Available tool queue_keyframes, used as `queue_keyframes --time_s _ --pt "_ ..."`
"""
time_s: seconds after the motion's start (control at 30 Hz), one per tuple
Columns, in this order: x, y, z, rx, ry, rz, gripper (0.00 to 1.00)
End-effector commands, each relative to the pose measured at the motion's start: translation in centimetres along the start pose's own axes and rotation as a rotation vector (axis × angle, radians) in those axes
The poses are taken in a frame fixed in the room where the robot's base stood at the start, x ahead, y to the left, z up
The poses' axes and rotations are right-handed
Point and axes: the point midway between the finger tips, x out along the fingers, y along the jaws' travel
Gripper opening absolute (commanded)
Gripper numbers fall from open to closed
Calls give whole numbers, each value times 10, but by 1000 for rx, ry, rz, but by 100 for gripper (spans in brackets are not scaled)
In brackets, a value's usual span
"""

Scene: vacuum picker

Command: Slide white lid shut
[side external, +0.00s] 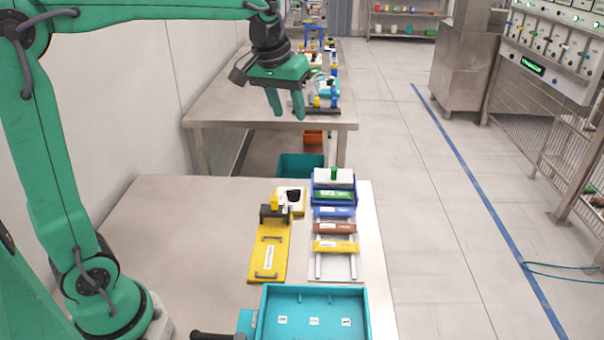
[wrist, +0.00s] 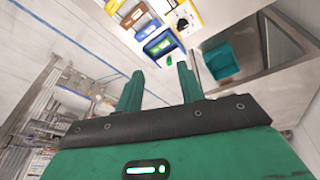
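The white lid (side external: 322,179) with an upright green knob (side external: 334,173) is at the far end of a blue box (side external: 335,200) on the near steel table. A green labelled block (side external: 333,195) shows in the box in front of the lid, so the box is not fully covered. In the wrist view the green knob (wrist: 169,62) shows small beyond my fingers, beside the blue box (wrist: 159,45). My gripper (side external: 285,105) is high in the air, up and left of the lid in the side view. Its fingers are apart with nothing between them.
Blue, brown and yellow bars (side external: 334,246) lie on a rail rack in front of the box. A yellow plate (side external: 268,252) with handles lies left of it. A teal tray (side external: 315,330) is at the front. The table's left part is clear.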

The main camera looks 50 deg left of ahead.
Motion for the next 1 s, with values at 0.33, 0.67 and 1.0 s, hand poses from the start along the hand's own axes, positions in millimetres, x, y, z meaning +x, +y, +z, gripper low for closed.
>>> queue_keyframes --time_s 0.33,0.67,1.0 --pt "44 9 -65 -115 -70 -29 38" --pt "99 13 -114 -223 -130 -60 38" --pt "169 10 -147 -334 -192 -97 38"
